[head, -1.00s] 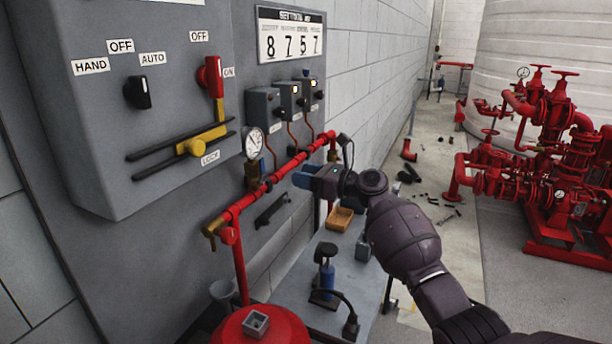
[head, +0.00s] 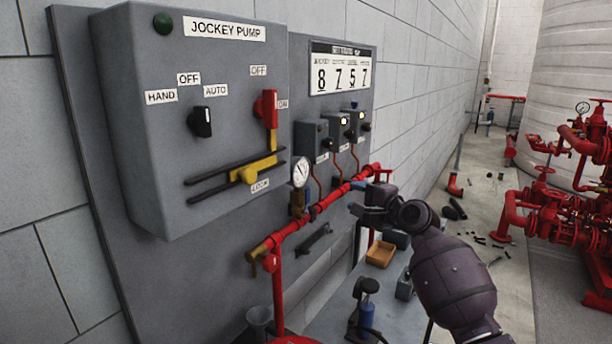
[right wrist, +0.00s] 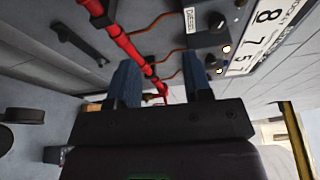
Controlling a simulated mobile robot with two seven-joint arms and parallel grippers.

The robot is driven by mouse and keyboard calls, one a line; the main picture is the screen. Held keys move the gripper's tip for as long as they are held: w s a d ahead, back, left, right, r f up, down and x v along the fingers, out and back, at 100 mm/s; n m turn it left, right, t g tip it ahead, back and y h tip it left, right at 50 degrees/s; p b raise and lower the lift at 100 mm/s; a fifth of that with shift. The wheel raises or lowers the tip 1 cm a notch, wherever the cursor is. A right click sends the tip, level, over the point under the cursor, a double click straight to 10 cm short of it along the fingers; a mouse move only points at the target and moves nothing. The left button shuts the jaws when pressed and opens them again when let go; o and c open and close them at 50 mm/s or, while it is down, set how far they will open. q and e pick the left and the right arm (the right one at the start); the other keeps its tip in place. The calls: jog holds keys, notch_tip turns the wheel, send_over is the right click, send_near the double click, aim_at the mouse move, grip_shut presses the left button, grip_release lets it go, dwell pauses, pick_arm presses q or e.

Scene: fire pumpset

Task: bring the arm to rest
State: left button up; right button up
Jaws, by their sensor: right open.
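My right gripper (head: 362,202) is in front of the red pipe at the panel's right side, with its arm coming in from the lower right. In the right wrist view its two blue fingers (right wrist: 163,85) stand apart, with nothing held between them. The red pipe (right wrist: 125,42) passes behind the fingers in that view. Whether the fingers touch the pipe cannot be told. My left gripper is not in view.
The grey jockey pump box (head: 200,130) with its knobs fills the left. A pressure gauge (head: 300,173) sits on the red pipe (head: 320,207). A bench with an orange tray (head: 380,254) stands below. Red pumps (head: 560,200) and loose floor items are at the right.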

jog(key=s+d+f+n+t+h, duration=0.1)
jog(key=s+d+f+n+h, duration=0.4)
jog(key=s+f, duration=0.35)
jog(key=s+d+f+n+t+h, duration=0.2)
jog(key=s+d+f+n+h, duration=0.15)
jog(key=s+f+n, duration=0.55)
jog(key=s+d+f+g+h, duration=0.1)
jog(key=s+d+f+g, duration=0.1)
jog(key=s+f, duration=0.8)
jog(key=s+d+f+m+g+h, duration=0.1)
jog(key=s+d+f+g, duration=0.2)
jog(key=s+f, duration=0.7)
jog(key=s+d, duration=0.1)
jog(key=s, duration=0.6)
jog(key=shift+s+d+m, duration=0.25)
jog(key=shift+s+m, duration=0.05)
jog(key=shift+s, duration=0.05)
jog(key=shift+h, duration=0.25)
